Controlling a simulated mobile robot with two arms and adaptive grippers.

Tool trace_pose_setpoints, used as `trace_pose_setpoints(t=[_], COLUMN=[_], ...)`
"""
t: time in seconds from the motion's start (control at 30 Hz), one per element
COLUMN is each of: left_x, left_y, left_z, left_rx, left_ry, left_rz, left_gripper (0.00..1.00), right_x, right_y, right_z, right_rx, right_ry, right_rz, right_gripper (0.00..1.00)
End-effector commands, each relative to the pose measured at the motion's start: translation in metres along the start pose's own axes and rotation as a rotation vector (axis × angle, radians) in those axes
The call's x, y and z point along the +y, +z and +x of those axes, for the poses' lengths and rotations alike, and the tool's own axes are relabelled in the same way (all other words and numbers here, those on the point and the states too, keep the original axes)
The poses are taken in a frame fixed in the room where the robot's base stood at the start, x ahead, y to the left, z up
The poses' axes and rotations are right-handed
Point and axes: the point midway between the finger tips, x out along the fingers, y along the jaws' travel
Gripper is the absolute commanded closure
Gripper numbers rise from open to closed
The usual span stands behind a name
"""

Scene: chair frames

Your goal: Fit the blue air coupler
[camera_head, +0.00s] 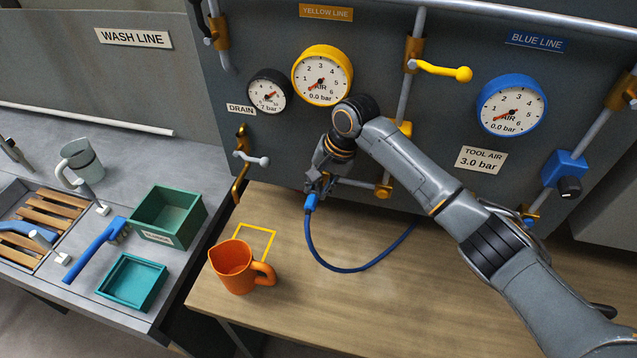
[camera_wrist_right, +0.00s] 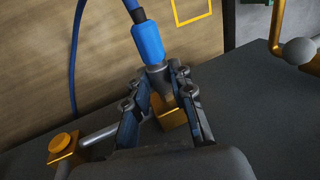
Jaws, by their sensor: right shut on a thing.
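The blue air coupler (camera_head: 311,202) is at the panel's foot, under the yellow gauge. Its blue hose (camera_head: 350,270) loops down over the bench and back up to the right. My right gripper (camera_head: 318,184) is shut on the coupler, close to the panel. In the right wrist view the coupler (camera_wrist_right: 148,42) has a grey metal end between the fingers (camera_wrist_right: 160,92). A brass fitting (camera_wrist_right: 173,118) shows just beyond that end; I cannot tell whether they are joined. My left gripper is not in view.
An orange jug (camera_head: 232,268) stands on the wooden bench (camera_head: 390,300), by a yellow outlined square (camera_head: 256,240). The yellow valve handle (camera_head: 445,71), drain valve (camera_head: 250,160) and blue regulator (camera_head: 565,170) stick out from the panel. Green bins (camera_head: 168,215) stand left.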

Motion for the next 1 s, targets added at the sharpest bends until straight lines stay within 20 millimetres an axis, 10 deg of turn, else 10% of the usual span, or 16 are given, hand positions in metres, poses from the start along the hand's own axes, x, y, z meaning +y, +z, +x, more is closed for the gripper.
trace_pose_setpoints(t=[0.43, 0.47, 0.57, 1.0], left_x=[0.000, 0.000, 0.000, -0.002], left_y=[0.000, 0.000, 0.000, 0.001], left_z=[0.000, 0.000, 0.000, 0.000], left_rx=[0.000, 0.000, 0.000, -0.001], left_ry=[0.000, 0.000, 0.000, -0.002], left_rz=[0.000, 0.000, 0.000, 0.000], left_gripper=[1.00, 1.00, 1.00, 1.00], right_x=[0.000, 0.000, 0.000, 0.000], right_y=[-0.003, -0.003, -0.003, -0.003], right_z=[0.000, -0.001, 0.000, -0.011], right_rx=[0.002, 0.002, 0.001, 0.001], right_ry=[-0.001, -0.001, -0.001, -0.001], right_rz=[0.001, 0.001, 0.001, 0.000], right_gripper=[1.00, 0.73, 0.53, 0.51])
